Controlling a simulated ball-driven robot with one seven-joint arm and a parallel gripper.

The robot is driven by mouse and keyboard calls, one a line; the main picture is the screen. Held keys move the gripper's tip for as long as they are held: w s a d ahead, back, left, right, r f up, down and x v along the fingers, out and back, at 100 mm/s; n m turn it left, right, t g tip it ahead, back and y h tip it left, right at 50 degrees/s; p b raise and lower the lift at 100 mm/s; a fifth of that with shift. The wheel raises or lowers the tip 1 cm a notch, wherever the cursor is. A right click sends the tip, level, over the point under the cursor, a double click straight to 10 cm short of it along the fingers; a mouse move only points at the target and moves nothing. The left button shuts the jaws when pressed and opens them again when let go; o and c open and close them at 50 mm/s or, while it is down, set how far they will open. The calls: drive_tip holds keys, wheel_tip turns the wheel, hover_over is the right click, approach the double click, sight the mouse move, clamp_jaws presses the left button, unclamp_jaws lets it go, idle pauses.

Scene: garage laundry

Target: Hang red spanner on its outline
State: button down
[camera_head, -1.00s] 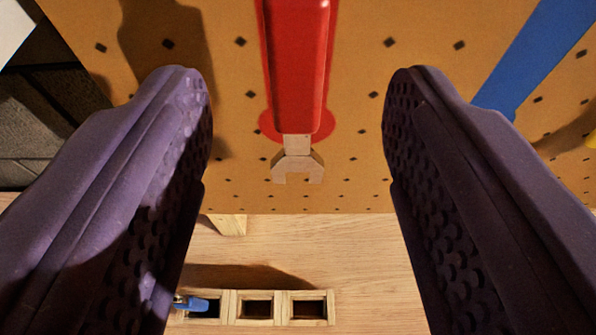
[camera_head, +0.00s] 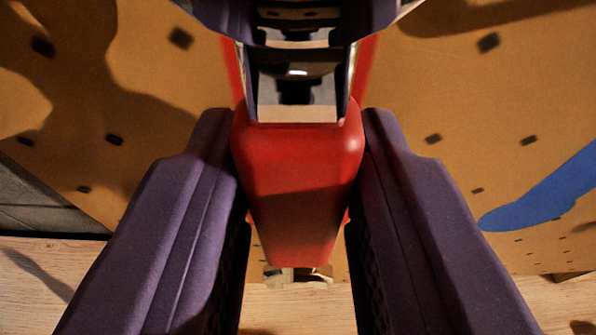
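The red spanner (camera_head: 298,180) is upright in the middle of the head camera view, its red handle between my two purple fingers. Its shiny upper metal part (camera_head: 297,100) shows dark reflections, and its lower jaw is mostly hidden below the handle. My gripper (camera_head: 298,135) is shut on the handle, with a finger against each side. Strips of the red outline (camera_head: 367,68) show behind the spanner on the brown pegboard; most of the outline is hidden. I cannot tell whether the spanner touches the board or a hook.
The pegboard (camera_head: 440,95) fills the background, with dark holes. A blue outline (camera_head: 540,195) lies to the right. A wooden worktop (camera_head: 40,285) runs below the board. Grey wall (camera_head: 40,200) shows at the left.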

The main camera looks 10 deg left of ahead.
idle(0.4)
drive_tip(key=c, duration=0.8)
unclamp_jaws()
drive_tip(key=shift+o, duration=0.2)
